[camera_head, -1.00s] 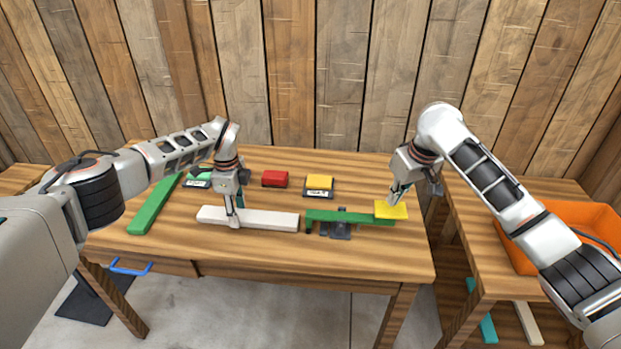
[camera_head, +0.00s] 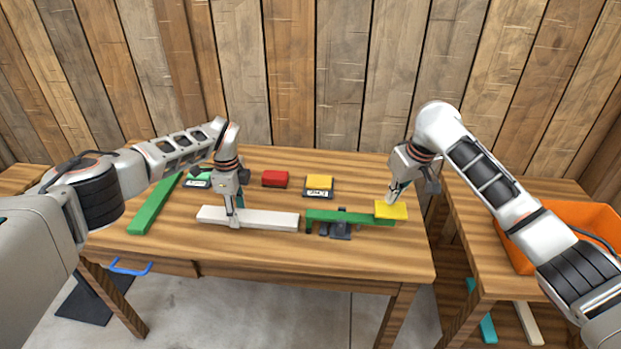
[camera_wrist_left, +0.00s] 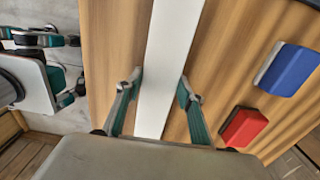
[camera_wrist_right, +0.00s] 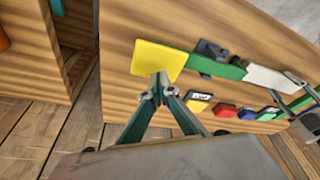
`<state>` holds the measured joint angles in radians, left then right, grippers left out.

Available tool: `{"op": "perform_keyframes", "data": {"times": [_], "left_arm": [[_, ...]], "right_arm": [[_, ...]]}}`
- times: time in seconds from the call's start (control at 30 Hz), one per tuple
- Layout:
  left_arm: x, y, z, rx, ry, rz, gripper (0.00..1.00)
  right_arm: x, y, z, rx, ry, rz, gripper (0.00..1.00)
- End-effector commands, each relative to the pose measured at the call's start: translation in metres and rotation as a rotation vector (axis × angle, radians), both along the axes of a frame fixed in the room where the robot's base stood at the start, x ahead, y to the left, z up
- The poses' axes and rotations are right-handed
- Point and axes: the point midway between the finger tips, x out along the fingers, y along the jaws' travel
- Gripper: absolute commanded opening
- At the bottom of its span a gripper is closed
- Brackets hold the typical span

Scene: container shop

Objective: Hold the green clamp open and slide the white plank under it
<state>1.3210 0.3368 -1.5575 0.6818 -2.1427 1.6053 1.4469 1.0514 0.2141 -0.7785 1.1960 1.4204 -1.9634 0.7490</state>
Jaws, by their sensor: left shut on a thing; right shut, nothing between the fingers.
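The white plank (camera_head: 270,221) lies flat on the table, left of the green clamp (camera_head: 352,216). A narrow gap shows between the plank's right end and the clamp's left end. My left gripper (camera_head: 235,216) is shut on the plank; the left wrist view shows its fingers on either side of the plank (camera_wrist_left: 170,40). The clamp has a dark base and a yellow pad (camera_head: 391,210) at its right end. My right gripper (camera_head: 392,198) is shut and empty, its tips at the pad's far edge; I cannot tell if they touch.
A red block (camera_head: 275,178) and a yellow block on a dark, labelled base (camera_head: 319,186) stand behind the plank. A long green bar (camera_head: 155,205) lies at the left. A blue block (camera_wrist_left: 287,68) shows in the left wrist view. An orange bin (camera_head: 570,225) is at the right.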

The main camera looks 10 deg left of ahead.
Motion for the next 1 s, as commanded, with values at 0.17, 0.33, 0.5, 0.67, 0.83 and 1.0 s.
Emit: {"op": "perform_keyframes", "data": {"times": [0.17,0.33,0.5,0.67,0.83,1.0], "left_arm": [[0.000,0.000,0.000,0.000,-0.001,0.000,0.11],[0.000,0.000,0.000,0.000,-0.001,0.000,0.11],[0.000,0.000,0.000,0.000,-0.001,0.000,0.11],[0.000,0.000,0.000,0.000,-0.001,0.000,0.11],[0.000,0.000,0.000,0.000,-0.001,0.000,0.11],[0.000,0.000,0.000,0.000,-0.001,0.000,0.11]], "right_arm": [[0.001,0.001,0.000,0.000,0.000,0.001,0.00],[0.001,0.001,-0.001,-0.001,0.001,0.001,0.00],[0.001,0.001,-0.007,0.000,0.001,0.000,0.00],[0.001,0.001,-0.013,0.001,0.001,-0.001,0.00],[0.001,0.001,-0.019,0.000,0.001,0.000,0.00],[0.000,0.001,-0.026,0.001,0.003,0.001,0.00]]}}
